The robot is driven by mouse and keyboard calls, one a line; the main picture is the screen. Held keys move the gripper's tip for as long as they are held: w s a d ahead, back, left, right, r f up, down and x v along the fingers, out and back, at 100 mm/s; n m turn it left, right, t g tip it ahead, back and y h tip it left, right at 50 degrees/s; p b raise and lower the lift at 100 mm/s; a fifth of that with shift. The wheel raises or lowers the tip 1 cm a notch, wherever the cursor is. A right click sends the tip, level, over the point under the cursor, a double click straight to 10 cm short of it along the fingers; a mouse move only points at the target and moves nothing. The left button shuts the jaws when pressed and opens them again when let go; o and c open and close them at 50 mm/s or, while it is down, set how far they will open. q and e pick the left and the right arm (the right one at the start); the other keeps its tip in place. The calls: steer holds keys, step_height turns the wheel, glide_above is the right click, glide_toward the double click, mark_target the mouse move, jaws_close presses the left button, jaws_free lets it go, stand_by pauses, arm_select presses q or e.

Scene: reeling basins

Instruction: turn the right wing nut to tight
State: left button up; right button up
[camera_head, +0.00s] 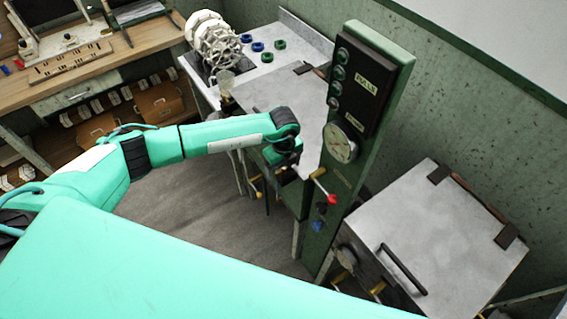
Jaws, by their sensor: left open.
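My left arm reaches in from the left, and its wrist hangs just left of the green control panel (368,150). My left gripper (277,160) is open, pointing down beside the panel; its fingertips are hard to make out. Small brass-coloured fittings show low at the front of the right lidded basin (435,225): one brass fitting (378,288) is at the right, another (341,277) further left. I cannot tell which is the right wing nut or how tight it is. My gripper is apart from both. My right gripper is not in view.
The panel carries a dial gauge (340,143), a red-handled valve (331,199) and a blue knob (318,226) near my left gripper. A left basin (270,100) stands behind. A wooden bench (130,62) is at the back left. The floor (205,220) between is clear.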

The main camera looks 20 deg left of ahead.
arm_select(q)
steer(key=shift+f, duration=0.25)
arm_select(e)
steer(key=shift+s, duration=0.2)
arm_select(q)
steer(key=shift+c, duration=0.2)
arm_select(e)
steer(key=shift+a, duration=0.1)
